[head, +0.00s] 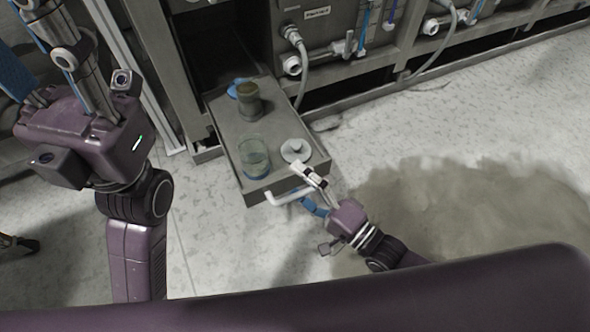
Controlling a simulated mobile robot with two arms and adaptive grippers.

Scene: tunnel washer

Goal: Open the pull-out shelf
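The pull-out shelf (226,128) is a grey tray extending out of the dark lower opening of the machine frame, over the floor. A white bar handle (283,197) sticks out at its front edge. My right gripper (309,177) is at the shelf's front right corner, close to the handle. Its fingers look apart, but I cannot tell whether they touch the handle or the shelf edge. My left gripper (72,60) is at the upper left, away from the shelf. Its fingertips are not clear, so I cannot tell whether it is open.
On the shelf stand a brown jar (249,101), a glass beaker (255,158) and a round pale object (295,150). Hoses and valves (292,64) line the machine behind. A dark wet patch (455,205) covers the floor at right. Bare floor lies around the shelf.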

